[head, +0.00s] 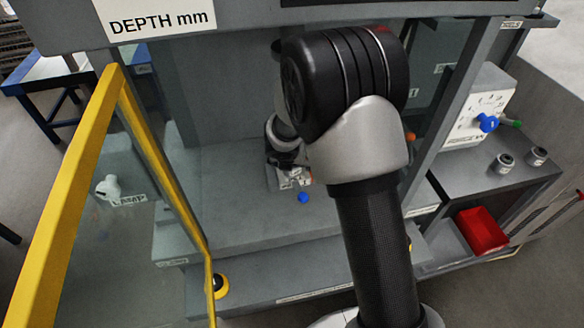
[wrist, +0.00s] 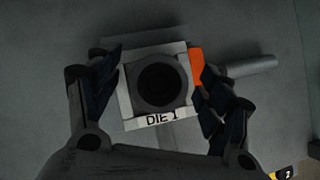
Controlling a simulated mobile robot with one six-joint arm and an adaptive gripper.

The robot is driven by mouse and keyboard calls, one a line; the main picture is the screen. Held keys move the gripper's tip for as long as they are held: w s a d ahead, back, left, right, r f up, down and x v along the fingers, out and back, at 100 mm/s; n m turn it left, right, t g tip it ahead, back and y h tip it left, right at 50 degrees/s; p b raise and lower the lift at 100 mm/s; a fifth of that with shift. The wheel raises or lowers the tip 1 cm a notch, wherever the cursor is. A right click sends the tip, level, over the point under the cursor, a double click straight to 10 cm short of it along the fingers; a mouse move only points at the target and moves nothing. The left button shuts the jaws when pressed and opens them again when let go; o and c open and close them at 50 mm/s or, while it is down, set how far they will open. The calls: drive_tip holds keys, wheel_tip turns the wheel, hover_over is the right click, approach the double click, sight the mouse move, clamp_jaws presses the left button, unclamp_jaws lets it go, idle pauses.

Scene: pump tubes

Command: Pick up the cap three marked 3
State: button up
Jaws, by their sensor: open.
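I cannot make out a cap marked 3 in either view. My gripper (wrist: 158,84) is open in the wrist view, with one dark finger on each side of a pale square block labelled DIE 1 (wrist: 155,122). A dark round piece (wrist: 161,82) with a darker centre sits in the block's middle; I can read no number on it. I cannot tell whether the fingers touch the block. In the head view my gripper (head: 287,160) is inside the machine bay, partly hidden by my arm. Two small dark round pieces (head: 503,163) (head: 537,155) stand on the right bench, their marks unreadable.
An orange tab (wrist: 196,67) and a grey rod (wrist: 252,66) lie right of the block. A blue knob (head: 303,197) sits near the gripper. A yellow-framed clear door (head: 75,190) stands open at left. A red bin (head: 482,231) sits on the lower right shelf.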

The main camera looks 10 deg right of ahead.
drive_tip(key=shift+c, duration=0.6)
drive_tip(key=shift+r, duration=0.1)
drive_tip(key=c, duration=1.4)
drive_tip(key=shift+r, duration=0.1)
